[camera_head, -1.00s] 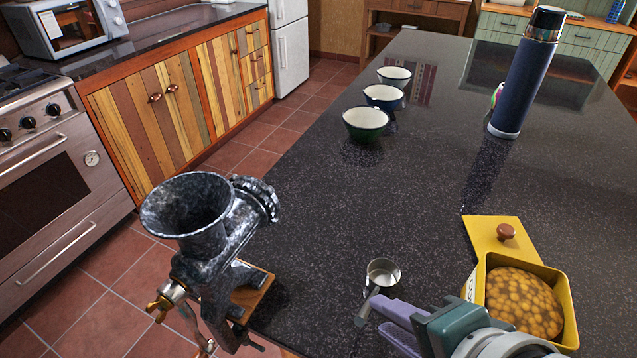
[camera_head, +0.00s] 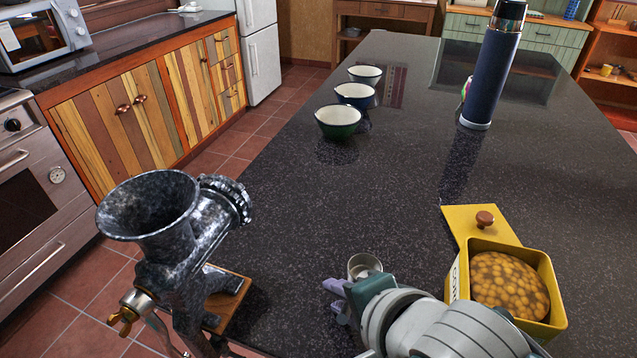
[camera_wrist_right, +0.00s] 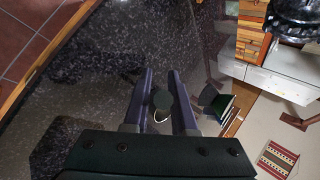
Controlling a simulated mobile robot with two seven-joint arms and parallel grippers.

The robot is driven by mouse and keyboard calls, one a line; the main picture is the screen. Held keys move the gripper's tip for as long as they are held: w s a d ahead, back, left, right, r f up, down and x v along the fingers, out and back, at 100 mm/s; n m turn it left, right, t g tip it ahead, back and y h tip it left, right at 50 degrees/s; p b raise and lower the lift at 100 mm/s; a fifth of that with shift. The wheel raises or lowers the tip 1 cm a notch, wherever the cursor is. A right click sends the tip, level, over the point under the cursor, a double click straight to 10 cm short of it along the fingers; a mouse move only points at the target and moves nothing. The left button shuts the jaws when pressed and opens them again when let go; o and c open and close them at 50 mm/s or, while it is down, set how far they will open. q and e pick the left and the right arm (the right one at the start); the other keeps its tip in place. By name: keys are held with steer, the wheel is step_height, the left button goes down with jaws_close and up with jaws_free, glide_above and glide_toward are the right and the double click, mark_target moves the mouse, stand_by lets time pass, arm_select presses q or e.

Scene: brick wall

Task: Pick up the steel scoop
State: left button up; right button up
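The steel scoop (camera_head: 364,266) lies on the dark counter near its front edge. Its round cup shows in the head view just beyond my right gripper; its handle is hidden there. My right gripper (camera_head: 338,296) has its purple fingers low over the counter, right at the near side of the scoop. In the right wrist view the two fingers (camera_wrist_right: 160,78) stand apart with a gap. A small dark rounded shape with a light rim shows between them; I cannot tell if it is part of the scoop. My left gripper is not in view.
A speckled meat grinder (camera_head: 165,220) stands at the counter's left edge. A yellow box (camera_head: 555,285) with its lid (camera_head: 465,225) beside it is right of my gripper. Several bowls, including a green one (camera_head: 338,121), and a blue flask (camera_head: 492,75) stand farther back. The middle is clear.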

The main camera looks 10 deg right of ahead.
jaws_close()
stand_by(1.4)
